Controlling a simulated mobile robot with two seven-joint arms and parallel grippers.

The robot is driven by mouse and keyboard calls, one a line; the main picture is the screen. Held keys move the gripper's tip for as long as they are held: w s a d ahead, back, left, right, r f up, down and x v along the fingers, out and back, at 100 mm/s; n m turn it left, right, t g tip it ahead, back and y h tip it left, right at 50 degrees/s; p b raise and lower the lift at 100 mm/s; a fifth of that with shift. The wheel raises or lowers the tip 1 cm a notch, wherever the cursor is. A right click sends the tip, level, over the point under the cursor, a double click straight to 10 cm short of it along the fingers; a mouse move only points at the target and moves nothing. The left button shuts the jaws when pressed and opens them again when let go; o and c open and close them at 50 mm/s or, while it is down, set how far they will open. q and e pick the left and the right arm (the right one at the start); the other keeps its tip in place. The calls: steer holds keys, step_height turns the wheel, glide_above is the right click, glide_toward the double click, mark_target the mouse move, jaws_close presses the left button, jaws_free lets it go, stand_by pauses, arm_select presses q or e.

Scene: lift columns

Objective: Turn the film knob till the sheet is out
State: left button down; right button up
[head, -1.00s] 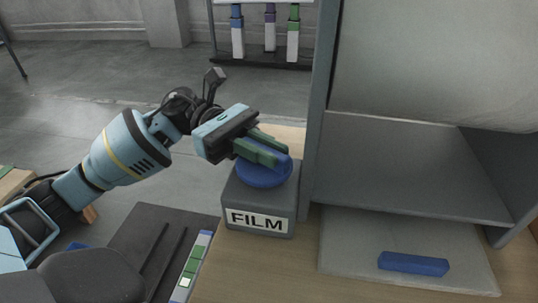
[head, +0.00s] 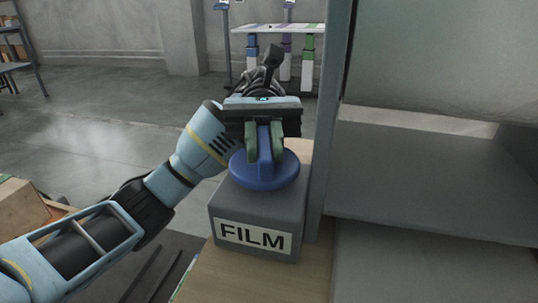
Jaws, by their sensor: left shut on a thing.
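The film knob (head: 265,172) is a blue disc with an upright grip bar, on top of a grey box with a white FILM label (head: 252,236). My left gripper (head: 264,146) reaches it from behind and above, its green fingers shut on the knob's bar, one on each side. The bar points toward the camera. No sheet shows in this view. My right gripper is not in view.
A grey cabinet (head: 432,175) with a shelf stands close on the right of the box. A wooden table top (head: 215,276) lies under the box. A rack with coloured columns (head: 285,55) stands far behind, and open floor lies at the left.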

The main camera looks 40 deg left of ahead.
arm_select(q)
steer(key=shift+m+g+y+b, duration=0.4)
steer(key=shift+y, duration=0.1)
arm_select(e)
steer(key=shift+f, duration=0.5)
arm_select(q)
steer(key=shift+r, duration=0.1)
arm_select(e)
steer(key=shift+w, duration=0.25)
arm_select(q)
steer(key=c, duration=1.4)
jaws_free()
steer(key=shift+o, duration=0.2)
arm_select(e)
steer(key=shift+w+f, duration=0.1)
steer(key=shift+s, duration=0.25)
